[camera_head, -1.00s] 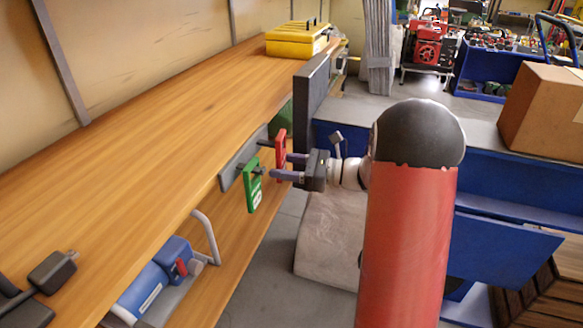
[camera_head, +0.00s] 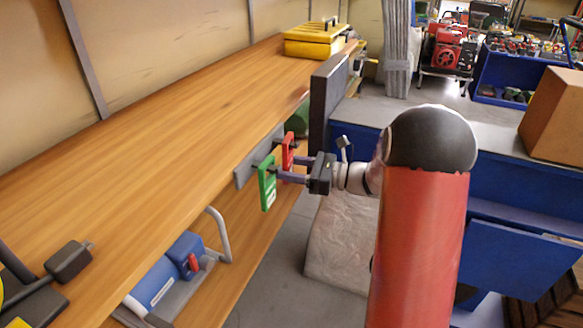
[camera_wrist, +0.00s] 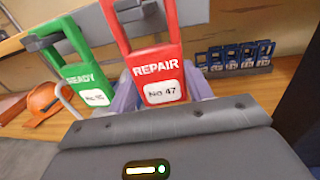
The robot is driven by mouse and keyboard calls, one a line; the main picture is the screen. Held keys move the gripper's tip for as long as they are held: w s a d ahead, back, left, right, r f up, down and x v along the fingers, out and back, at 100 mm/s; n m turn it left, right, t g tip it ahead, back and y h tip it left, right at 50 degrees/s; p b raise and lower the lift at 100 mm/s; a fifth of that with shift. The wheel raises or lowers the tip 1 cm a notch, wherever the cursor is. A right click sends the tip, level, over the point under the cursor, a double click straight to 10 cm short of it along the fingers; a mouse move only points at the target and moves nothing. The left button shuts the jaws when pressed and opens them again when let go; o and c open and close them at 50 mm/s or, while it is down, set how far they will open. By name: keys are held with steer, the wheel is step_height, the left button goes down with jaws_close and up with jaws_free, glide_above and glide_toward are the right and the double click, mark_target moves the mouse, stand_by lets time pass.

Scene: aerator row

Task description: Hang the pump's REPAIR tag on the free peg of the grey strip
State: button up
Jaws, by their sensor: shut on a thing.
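My gripper (camera_head: 290,170) is shut on the red REPAIR tag (camera_head: 288,148), which is upright at the bench's front edge. In the wrist view the tag (camera_wrist: 155,68) reads "REPAIR No 47", and its loop runs out of the top of the picture. The grey strip (camera_head: 246,168) is on the bench edge behind it and passes behind the loop in the wrist view (camera_wrist: 39,42). A green READY tag (camera_head: 267,187) hangs on the strip, left of the red one (camera_wrist: 82,68). I cannot tell whether the red loop is around a peg.
A blue pump (camera_head: 165,280) stands on the lower shelf. A dark upright panel (camera_head: 328,100) is close beyond the tags. An orange helmet (camera_wrist: 42,98) and a row of blue items (camera_wrist: 238,56) show in the wrist view. The bench top (camera_head: 170,120) is largely clear.

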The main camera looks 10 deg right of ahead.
steer(key=o, duration=1)
steer(key=shift+c, duration=0.5)
steer(key=s+p+v, duration=0.1)
steer(key=v, duration=0.8)
steer(key=shift+a, duration=0.3)
stand_by(0.4)
stand_by(0.3)
